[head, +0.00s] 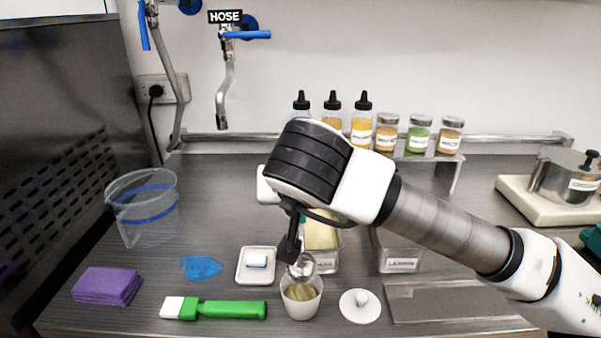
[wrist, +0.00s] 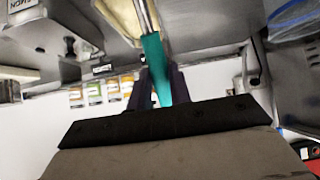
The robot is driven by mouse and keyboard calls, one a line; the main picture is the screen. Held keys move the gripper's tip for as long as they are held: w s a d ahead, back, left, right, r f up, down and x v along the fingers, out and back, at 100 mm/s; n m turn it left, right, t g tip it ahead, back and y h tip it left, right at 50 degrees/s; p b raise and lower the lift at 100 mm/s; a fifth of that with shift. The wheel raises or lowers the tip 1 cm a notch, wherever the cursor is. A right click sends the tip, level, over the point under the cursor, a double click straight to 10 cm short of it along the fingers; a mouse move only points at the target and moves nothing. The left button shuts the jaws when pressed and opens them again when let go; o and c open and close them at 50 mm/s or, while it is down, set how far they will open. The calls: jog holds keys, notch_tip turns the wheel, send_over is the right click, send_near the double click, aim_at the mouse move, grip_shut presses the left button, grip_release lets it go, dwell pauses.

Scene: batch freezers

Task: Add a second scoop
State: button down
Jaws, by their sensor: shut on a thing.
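My gripper (head: 290,246) is shut on the teal handle of a metal scoop (head: 302,265); the handle also shows between the fingers in the wrist view (wrist: 155,65). The scoop's head is just above the rim of a white cup (head: 301,310), and I cannot tell if they touch. The cup has tan-yellow stuff inside (head: 299,292). Behind it stands a clear tub (head: 326,266) of pale yellow stuff (head: 318,236), partly hidden by my arm. I cannot tell whether the scoop is loaded.
A tub labelled lemon (head: 402,266) stands right of centre. A white knobbed lid (head: 360,308) lies right of the cup. A white dish (head: 257,279), green-handled brush (head: 230,310), purple cloths (head: 106,286) and clear pitcher (head: 150,230) are left. Bottles and jars (head: 387,133) line the back.

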jog(key=shift+w+a+f+g+p, duration=0.1)
jog(key=shift+w+f+g+p, duration=0.35)
jog(key=shift+p, duration=0.85)
jog(key=shift+w+d+f+g+p, duration=0.1)
jog(key=shift+w+f+g+p, duration=0.1)
jog(key=shift+w+g+p, duration=0.85)
jog(key=shift+w+a+f+g+p, duration=0.1)
jog(key=shift+f+g+p, duration=0.3)
jog(key=shift+p, duration=1.2)
jog(key=shift+w+f+g+h+p, duration=0.1)
jog(key=shift+w+f+g+p, duration=0.3)
jog(key=shift+g, duration=0.4)
jog(key=shift+w+f+g+h+p, duration=0.1)
jog(key=shift+w+f+g+p, duration=0.2)
jog(key=shift+g, duration=0.5)
jog(key=shift+w+f+g+h+p, duration=0.1)
jog(key=shift+w+f+g+p, duration=0.3)
jog(key=shift+g, duration=0.4)
jog(key=shift+r, duration=0.1)
